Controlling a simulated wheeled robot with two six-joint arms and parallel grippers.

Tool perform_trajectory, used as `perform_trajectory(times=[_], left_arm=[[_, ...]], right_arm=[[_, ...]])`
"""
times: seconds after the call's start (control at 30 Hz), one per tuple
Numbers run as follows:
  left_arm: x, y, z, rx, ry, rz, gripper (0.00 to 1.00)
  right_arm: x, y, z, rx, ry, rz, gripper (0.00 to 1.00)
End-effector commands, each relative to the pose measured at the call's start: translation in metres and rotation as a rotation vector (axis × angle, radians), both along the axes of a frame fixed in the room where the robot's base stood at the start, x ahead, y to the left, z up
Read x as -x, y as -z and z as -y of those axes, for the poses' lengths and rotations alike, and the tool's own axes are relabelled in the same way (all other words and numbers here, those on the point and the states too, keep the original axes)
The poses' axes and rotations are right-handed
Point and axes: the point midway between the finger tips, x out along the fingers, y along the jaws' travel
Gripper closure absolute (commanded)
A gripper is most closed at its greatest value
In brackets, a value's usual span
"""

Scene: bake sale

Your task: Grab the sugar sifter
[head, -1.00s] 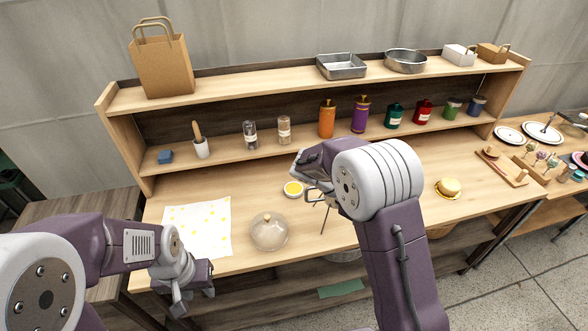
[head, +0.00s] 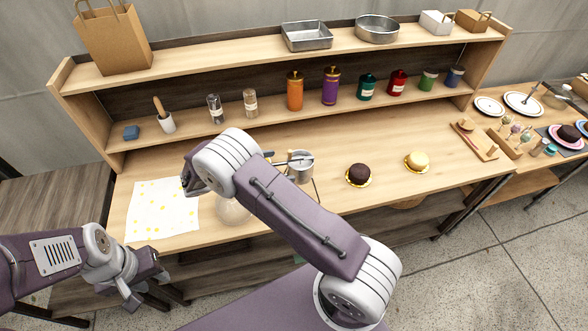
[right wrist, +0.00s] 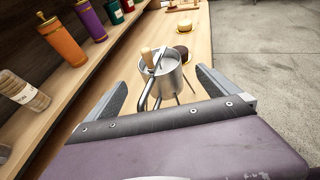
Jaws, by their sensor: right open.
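The sugar sifter (head: 300,166) is a silver metal cup with a handle and thin legs, standing upright on the counter. In the right wrist view the sifter (right wrist: 170,76) shows a wooden knob, with its handle toward me. My right gripper (right wrist: 160,86) is open, its two fingers spread to either side of the sifter's near part; I cannot tell if they touch it. In the head view my right arm hides most of that gripper. My left gripper (head: 135,285) is at the lower left, in front of the counter and away from the sifter; its jaws are unclear.
A chocolate cake (head: 358,175) and a yellow cake (head: 418,161) stand right of the sifter. A glass dome (head: 232,210) is partly behind my right arm, near the spotted paper (head: 160,208). Shelves with an orange bottle (head: 295,91) and jars line the back.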

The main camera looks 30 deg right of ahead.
Motion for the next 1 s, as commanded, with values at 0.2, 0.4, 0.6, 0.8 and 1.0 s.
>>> perform_trajectory(times=[0.2, 0.4, 0.6, 0.8, 1.0], left_arm=[[0.0, -0.009, 0.0, 0.0, 0.0, 0.0, 0.64], [0.0, -0.027, 0.0, 0.0, 0.0, 0.0, 0.64], [0.0, -0.03, 0.0, 0.0, 0.0, 0.0, 0.64], [0.0, -0.029, 0.0, 0.0, 0.0, 0.0, 0.64], [0.0, -0.029, 0.0, 0.0, 0.0, 0.0, 0.64]], right_arm=[[-0.002, 0.009, 0.025, -0.001, 0.002, -0.001, 0.01], [-0.003, 0.012, 0.053, -0.001, 0.006, -0.003, 0.01], [-0.006, 0.024, 0.074, -0.002, 0.004, -0.001, 0.01], [-0.006, 0.025, 0.074, -0.002, 0.002, 0.0, 0.04], [-0.007, 0.025, 0.074, -0.002, 0.002, 0.0, 0.59]])
